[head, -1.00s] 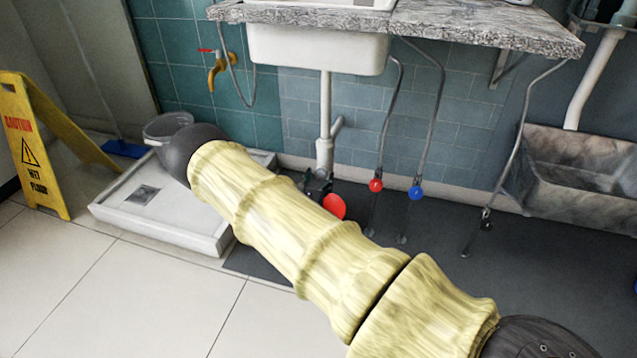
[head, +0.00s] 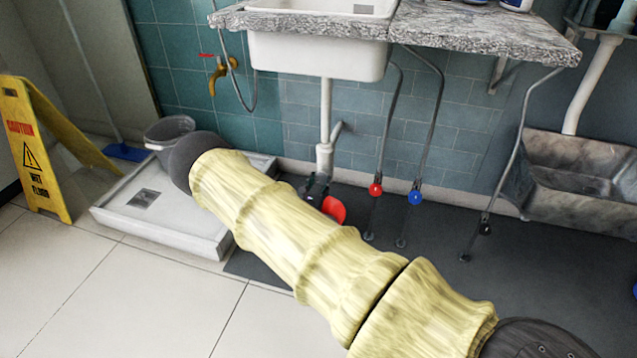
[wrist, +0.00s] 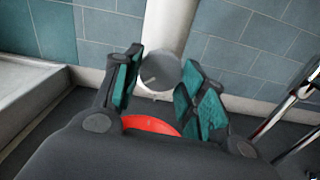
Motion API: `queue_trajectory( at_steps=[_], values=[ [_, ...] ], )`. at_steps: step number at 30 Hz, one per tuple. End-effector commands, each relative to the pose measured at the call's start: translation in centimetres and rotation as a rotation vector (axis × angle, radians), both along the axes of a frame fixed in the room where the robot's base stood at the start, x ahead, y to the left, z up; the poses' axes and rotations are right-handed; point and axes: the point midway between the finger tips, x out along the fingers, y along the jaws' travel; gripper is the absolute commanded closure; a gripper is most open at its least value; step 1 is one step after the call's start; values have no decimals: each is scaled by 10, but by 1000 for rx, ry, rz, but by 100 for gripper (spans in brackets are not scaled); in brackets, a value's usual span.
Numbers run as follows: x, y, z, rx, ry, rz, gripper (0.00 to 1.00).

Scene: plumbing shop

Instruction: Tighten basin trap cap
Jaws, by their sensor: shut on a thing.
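The basin's white trap (head: 324,155) hangs on a pipe under the basin, close to the tiled wall. In the wrist view, its white body (wrist: 168,25) comes down between my fingers, and the round grey cap (wrist: 158,73) is at its lower end. My gripper (wrist: 162,82) has its teal-padded fingers on either side of the cap and is shut on it. In the head view my gripper (head: 316,187) is small and dark below the trap, partly hidden by my arm, and the cap cannot be made out.
A red round thing (head: 334,209) shows by my gripper. Hoses with red (head: 375,189) and blue (head: 415,197) handles stand right of the trap. A stone sink (head: 575,175) is right.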

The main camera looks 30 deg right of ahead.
Motion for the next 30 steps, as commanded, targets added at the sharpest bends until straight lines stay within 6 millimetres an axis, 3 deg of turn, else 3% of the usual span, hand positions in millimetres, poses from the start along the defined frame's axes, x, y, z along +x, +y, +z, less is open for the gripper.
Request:
queue_trajectory(
  at_steps=[30],
  values=[
    [1,-1,7,589,-688,0,83]
  ],
)
